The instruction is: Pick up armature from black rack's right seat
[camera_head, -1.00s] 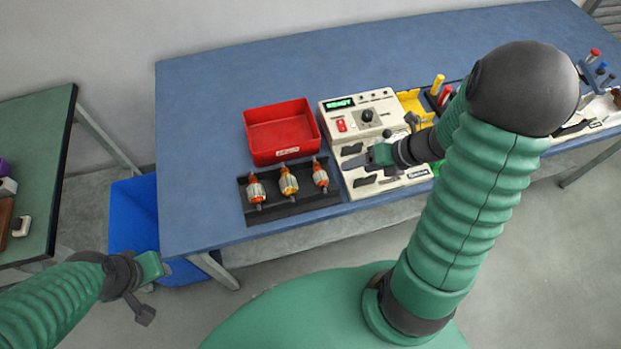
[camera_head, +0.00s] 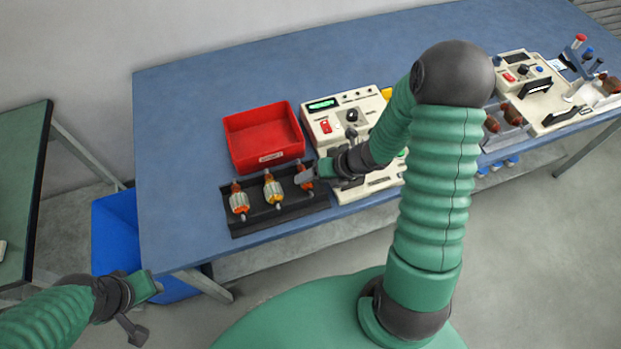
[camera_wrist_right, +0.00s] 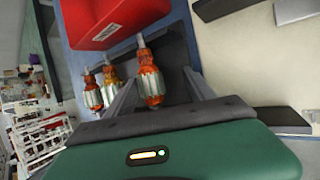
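The black rack (camera_head: 284,216) lies near the table's front edge with three armatures in its seats. The right-seat armature (camera_head: 305,182) has orange windings and is partly covered by my right gripper (camera_head: 308,174). In the right wrist view this armature (camera_wrist_right: 150,82) appears between the two spread fingers, with gaps on both sides.
A red bin (camera_head: 264,137) stands just behind the rack. A cream tester (camera_head: 345,112) is directly right of the rack, under my right arm. A blue bin (camera_head: 118,240) is on the floor at left. The table's left part is clear.

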